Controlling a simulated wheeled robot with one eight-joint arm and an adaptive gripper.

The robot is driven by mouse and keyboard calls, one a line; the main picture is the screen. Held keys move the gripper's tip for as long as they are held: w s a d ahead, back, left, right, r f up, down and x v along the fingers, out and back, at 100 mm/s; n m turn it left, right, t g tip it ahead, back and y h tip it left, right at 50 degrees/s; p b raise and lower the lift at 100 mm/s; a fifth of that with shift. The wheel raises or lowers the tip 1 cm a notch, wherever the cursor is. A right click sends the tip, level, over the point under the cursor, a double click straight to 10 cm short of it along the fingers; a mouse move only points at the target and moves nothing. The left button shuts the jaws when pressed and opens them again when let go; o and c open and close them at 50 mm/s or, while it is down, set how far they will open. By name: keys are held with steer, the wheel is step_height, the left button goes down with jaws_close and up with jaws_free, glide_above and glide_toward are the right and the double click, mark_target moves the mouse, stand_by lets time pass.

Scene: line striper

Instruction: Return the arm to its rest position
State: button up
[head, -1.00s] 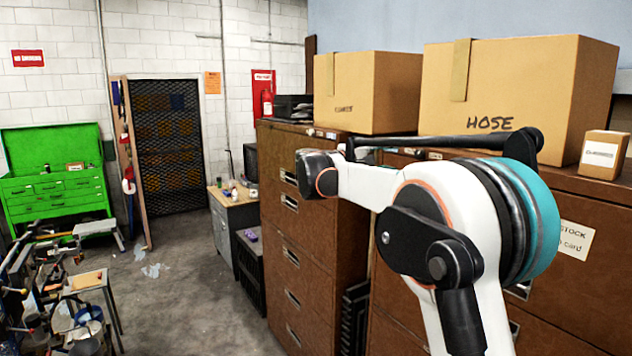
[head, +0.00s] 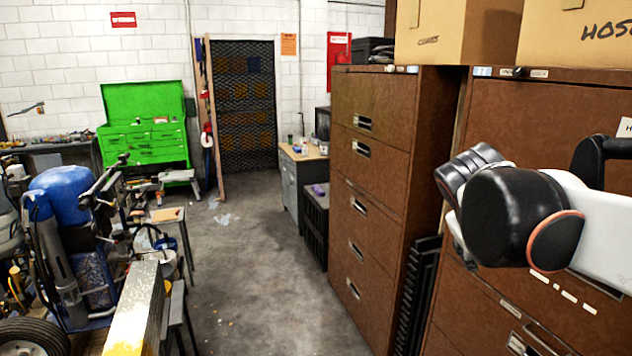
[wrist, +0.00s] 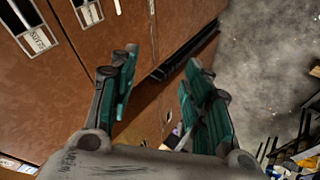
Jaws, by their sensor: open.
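My gripper (wrist: 160,88) shows in the wrist view with its two teal-padded fingers spread apart. Nothing is between the fingers. Brown cabinet drawers fill the left behind it and grey floor shows at the right. In the head view my white and black arm reaches in from the right edge, in front of the brown filing cabinets. The gripper's fingers cannot be made out in that view.
Brown filing cabinets (head: 385,170) stand close along the right, with cardboard boxes (head: 455,30) on top. A line striper with a blue tank (head: 65,195) and clutter stand at the left. A green tool chest (head: 145,130) is at the back.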

steer(key=s+a+f+m+y+b, duration=0.1)
steer(key=s+a+f+y+b, duration=0.2)
steer(key=s+f, duration=0.5)
steer(key=s+a+f+m+t+y+b, duration=0.1)
steer(key=s+a+f+y+b, duration=0.2)
steer(key=f, duration=1.2)
steer(key=s+a+b, duration=0.3)
steer(key=s+a, duration=0.2)
steer(key=shift+f, duration=0.25)
steer(key=shift+s, duration=0.1)
